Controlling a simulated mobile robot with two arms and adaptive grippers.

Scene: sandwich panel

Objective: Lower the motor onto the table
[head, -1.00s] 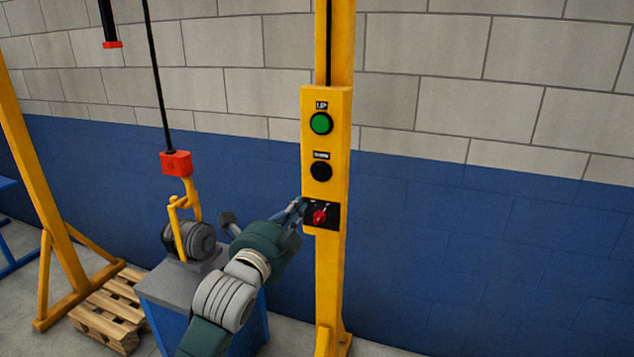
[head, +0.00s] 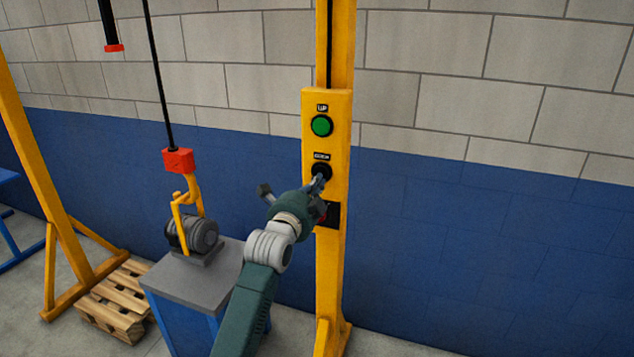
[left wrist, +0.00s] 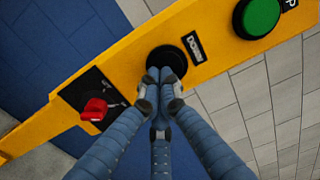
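The grey motor (head: 198,234) hangs by a yellow hook (head: 186,203) under a red hoist block (head: 178,161). Its base is at the top of the grey-topped blue table (head: 188,289); I cannot tell whether it bears on the table. The yellow control post carries a black DOWN button (head: 321,171), also in the left wrist view (left wrist: 167,60). My left gripper (head: 320,181) has its fingers closed together, empty, with the tips at the DOWN button (left wrist: 165,75). The tips seem to touch it and hide part of it. My right gripper is not in view.
The green UP button (head: 321,126) is above the DOWN button. A red rotary switch (left wrist: 95,110) sits below it, mostly hidden by my gripper in the head view. A wooden pallet (head: 118,300) lies left of the table. The blue and grey wall is behind.

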